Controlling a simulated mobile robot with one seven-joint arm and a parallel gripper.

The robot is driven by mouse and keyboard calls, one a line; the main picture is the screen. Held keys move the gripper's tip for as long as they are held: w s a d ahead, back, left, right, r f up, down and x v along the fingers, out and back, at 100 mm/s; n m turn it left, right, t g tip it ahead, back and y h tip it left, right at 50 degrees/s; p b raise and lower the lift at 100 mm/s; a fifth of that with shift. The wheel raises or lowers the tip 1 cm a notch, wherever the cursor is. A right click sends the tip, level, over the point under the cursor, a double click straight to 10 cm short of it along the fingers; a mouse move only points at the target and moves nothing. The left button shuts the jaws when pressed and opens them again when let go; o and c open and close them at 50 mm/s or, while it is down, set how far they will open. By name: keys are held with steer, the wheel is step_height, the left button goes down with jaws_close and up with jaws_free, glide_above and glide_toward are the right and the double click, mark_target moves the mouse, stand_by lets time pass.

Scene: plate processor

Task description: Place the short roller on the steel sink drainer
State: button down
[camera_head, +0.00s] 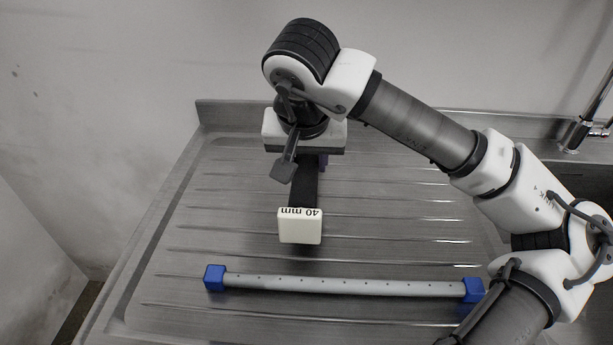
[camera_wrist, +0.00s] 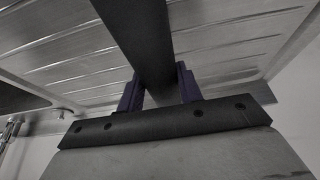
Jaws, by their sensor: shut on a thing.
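The short roller, a black bar (camera_head: 303,187) with a cream end block (camera_head: 300,226) marked "40 mm", is held in my gripper (camera_head: 308,158). Its cream end points toward the front of the picture. In the wrist view the black bar (camera_wrist: 140,40) runs between the two purple fingers of my gripper (camera_wrist: 160,90), which is shut on it. Its other end is hidden behind my wrist in the head view. The steel sink drainer (camera_head: 220,180) lies beneath it, grooved and grey. Whether the roller touches the drainer I cannot tell.
A grey perforated tube (camera_head: 340,286) with blue end blocks (camera_head: 214,278) lies across the front of the drainer. A tap (camera_head: 580,135) stands at the right. A raised steel edge and a wall are behind. The drainer's left part is bare.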

steer(key=shift+f, duration=2)
steer(key=shift+f, duration=0.15)
steer(key=c, duration=0.9)
jaws_free()
steer(key=shift+c, duration=0.2)
steer(key=shift+r, duration=0.3)
steer(key=v, duration=1.1)
steer(key=shift+s+r, duration=0.15)
steer(key=shift+r, duration=0.2)
